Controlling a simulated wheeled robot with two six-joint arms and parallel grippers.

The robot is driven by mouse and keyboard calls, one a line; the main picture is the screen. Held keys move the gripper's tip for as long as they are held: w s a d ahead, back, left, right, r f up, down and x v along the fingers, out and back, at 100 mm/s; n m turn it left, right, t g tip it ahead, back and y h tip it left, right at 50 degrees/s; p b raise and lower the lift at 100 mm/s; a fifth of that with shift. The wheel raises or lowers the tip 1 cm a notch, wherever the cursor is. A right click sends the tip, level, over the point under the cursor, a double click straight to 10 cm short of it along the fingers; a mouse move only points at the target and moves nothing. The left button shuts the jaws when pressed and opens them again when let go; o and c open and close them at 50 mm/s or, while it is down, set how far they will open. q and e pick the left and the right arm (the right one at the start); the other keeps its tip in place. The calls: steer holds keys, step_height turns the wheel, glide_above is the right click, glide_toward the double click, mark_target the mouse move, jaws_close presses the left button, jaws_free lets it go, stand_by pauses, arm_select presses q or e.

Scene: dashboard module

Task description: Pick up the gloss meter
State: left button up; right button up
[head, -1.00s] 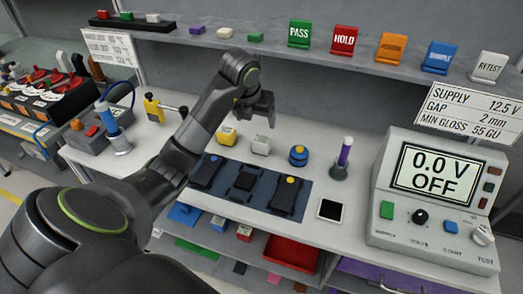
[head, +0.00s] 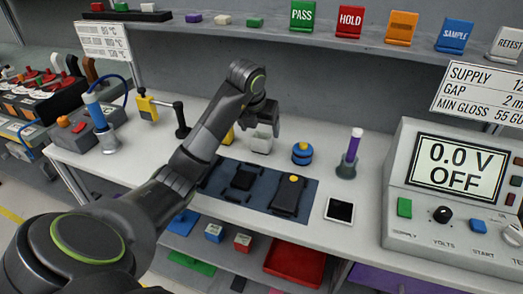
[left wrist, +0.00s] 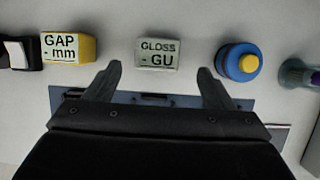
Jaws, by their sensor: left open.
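The gloss meter is a small pale grey-white block (left wrist: 157,54) with a face reading "GLOSS - GU". It stands on the bench and also shows in the head view (head: 261,143). My left gripper (left wrist: 160,70) is open and empty, with the block lying between the lines of its two fingers in the left wrist view. In the head view the left gripper (head: 263,125) hangs just above and in front of the block, its fingertips overlapping the block's top. I cannot tell whether they touch it. My right gripper is not in view.
A yellow gap meter (left wrist: 68,47) stands left of the block, partly behind my arm in the head view. A blue-and-yellow round knob (head: 302,153) stands to its right, then a purple-topped holder (head: 350,156). A dark blue mat (head: 262,208) lies in front.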

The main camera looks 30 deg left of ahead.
mark_target(261, 135)
arm_select(q)
steer(key=shift+w+p+x, duration=0.15)
steer(key=shift+p+x, duration=0.1)
steer(key=shift+x, duration=1.2)
steer(key=shift+w+p+x, duration=0.15)
steer(key=shift+p+x, duration=0.1)
steer(key=shift+x, duration=1.25)
steer(key=shift+a+r, duration=0.2)
steer(key=c, duration=1.2)
